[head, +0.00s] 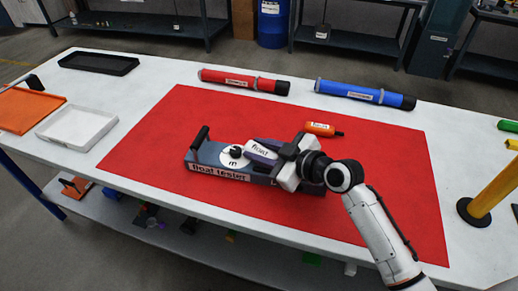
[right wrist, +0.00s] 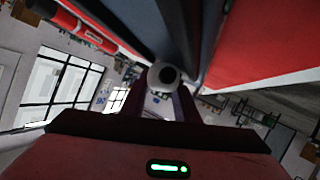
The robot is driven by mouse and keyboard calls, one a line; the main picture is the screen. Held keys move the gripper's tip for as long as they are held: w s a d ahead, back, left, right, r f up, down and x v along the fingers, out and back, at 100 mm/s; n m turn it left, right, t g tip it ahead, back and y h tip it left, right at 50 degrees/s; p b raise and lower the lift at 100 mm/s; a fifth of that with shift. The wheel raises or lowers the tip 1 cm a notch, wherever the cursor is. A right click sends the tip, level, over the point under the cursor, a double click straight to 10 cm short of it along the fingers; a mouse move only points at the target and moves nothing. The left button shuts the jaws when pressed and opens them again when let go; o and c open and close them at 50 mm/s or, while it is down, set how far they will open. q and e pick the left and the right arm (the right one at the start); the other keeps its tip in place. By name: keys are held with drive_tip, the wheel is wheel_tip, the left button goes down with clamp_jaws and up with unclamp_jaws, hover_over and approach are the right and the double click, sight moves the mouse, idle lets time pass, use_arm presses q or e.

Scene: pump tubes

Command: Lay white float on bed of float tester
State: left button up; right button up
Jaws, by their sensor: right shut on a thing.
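The float tester (head: 219,174) is a long blue-grey block with a name label, lying on the red mat. It has a black handle (head: 200,139) at its left end and a white disc with a black knob (head: 235,156) on top. My right gripper (head: 258,150) is low over the tester's middle and right part, hiding much of its bed. It is shut on the white float (right wrist: 165,76), which shows in the right wrist view as a pale round end with a dark centre between the fingers. I cannot tell whether the float touches the bed. My left gripper is out of view.
An orange float (head: 320,129) lies behind my right gripper on the red mat (head: 390,180). A red tube (head: 240,81) and a blue tube (head: 362,94) lie along the back. White (head: 76,129), orange and black trays stand at the left. A yellow post (head: 495,188) stands at the right.

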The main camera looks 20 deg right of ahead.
drive_tip(key=shift+f, duration=0.25)
drive_tip(key=o, duration=1.2)
drive_tip(key=shift+c, duration=0.2)
drive_tip(key=shift+b, duration=0.3)
drive_tip(key=v, duration=1)
drive_tip(key=shift+s+r, duration=0.1)
drive_tip(key=shift+r, duration=0.05)
drive_tip(key=shift+s, duration=0.1)
